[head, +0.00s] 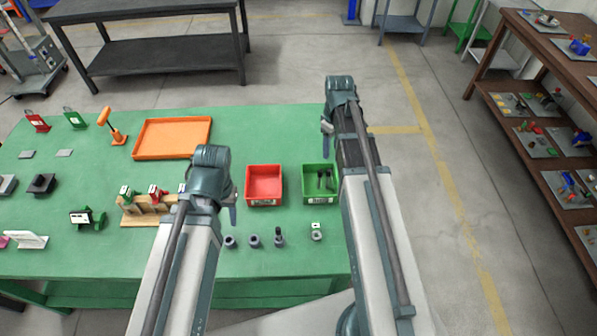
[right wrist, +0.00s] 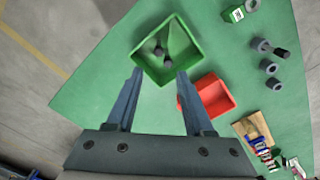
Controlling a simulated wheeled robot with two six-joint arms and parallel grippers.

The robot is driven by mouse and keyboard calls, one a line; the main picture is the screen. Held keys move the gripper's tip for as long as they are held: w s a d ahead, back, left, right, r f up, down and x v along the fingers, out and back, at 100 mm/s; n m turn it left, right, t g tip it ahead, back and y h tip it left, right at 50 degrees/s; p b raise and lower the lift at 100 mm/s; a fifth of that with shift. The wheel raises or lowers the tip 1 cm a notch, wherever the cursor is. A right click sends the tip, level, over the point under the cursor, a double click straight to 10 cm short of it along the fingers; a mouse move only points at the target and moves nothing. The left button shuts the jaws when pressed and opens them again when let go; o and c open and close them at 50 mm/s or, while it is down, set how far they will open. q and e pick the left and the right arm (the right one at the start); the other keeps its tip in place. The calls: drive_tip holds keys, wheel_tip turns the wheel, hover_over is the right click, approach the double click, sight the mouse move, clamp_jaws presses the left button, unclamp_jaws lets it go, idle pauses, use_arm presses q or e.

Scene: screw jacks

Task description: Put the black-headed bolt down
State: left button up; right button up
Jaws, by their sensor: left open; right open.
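A red bin (head: 264,187) stands left of the green one. Grey nuts (head: 254,240), an upright dark bolt (head: 279,238) and a small green-and-white piece (head: 316,232) stand in front. A wooden rack (head: 135,215) and orange tray (head: 171,154) are to the left on the green table (head: 110,262).

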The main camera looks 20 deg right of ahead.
drive_tip(key=s+a+m, duration=0.1)
drive_tip(key=s+a, duration=0.6)
drive_tip(key=a, duration=0.4)
drive_tip(key=s+a+m+h, duration=0.1)
drive_tip(key=s+a, duration=0.7)
drive_tip(key=a, duration=0.4)
drive_tip(key=shift+a, duration=0.2)
